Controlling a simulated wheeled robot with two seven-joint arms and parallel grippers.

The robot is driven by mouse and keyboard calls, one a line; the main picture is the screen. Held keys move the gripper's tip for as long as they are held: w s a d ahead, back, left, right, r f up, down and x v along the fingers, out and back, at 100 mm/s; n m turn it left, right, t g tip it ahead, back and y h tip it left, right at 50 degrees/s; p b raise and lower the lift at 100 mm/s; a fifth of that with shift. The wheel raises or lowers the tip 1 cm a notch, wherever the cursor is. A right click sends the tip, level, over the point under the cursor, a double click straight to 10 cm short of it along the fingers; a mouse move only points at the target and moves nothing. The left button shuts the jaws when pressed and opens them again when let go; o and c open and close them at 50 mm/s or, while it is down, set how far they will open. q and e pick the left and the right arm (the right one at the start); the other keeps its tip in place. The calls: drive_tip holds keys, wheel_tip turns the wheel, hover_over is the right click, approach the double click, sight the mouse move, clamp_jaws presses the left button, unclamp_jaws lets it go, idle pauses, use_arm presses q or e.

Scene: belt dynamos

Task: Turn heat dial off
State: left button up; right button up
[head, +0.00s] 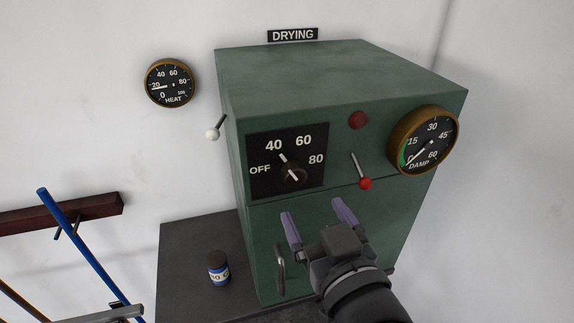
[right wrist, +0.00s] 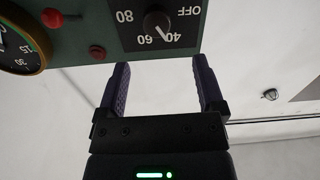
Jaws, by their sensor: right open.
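The heat dial (head: 294,177) is a dark round knob on a black plate marked OFF, 40, 60 and 80, on the front of the green cabinet (head: 330,75). Its white pointer line aims up and left, near 40. In the right wrist view the dial (right wrist: 157,24) appears upside down at the top, with its line also near 40. My right gripper (head: 315,211) is open and empty, with purple fingers pointing up, below the dial and apart from it. In the right wrist view its fingers (right wrist: 161,66) stand wide apart. My left gripper is not in view.
A red-tipped lever (head: 364,183) and a DAMP gauge (head: 424,141) are right of the dial. A white-tipped lever (head: 213,133) and a HEAT gauge (head: 169,83) are left of the cabinet. A cabinet handle (head: 280,270) and a small blue jar (head: 218,268) sit lower.

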sight(297, 179)
drive_tip(key=x, duration=0.8)
drive_tip(key=shift+w+f, duration=0.1)
drive_tip(key=shift+w, duration=0.65)
clamp_jaws()
drive_tip(key=shift+a+n+p, duration=0.1)
drive_tip(key=shift+n+p, duration=1)
drive_tip(key=shift+p, duration=0.05)
drive_tip(key=n+p, duration=0.2)
drive_tip(key=shift+n, duration=0.3)
drive_tip(key=n+p, duration=0.2)
drive_tip(key=n, duration=0.1)
drive_tip(key=shift+n, duration=0.3)
use_arm(q)
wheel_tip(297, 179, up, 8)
drive_tip(key=p, duration=0.2)
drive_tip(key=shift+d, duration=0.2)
use_arm(e)
drive_tip(key=shift+n, duration=1.7)
drive_tip(key=shift+f, duration=0.1)
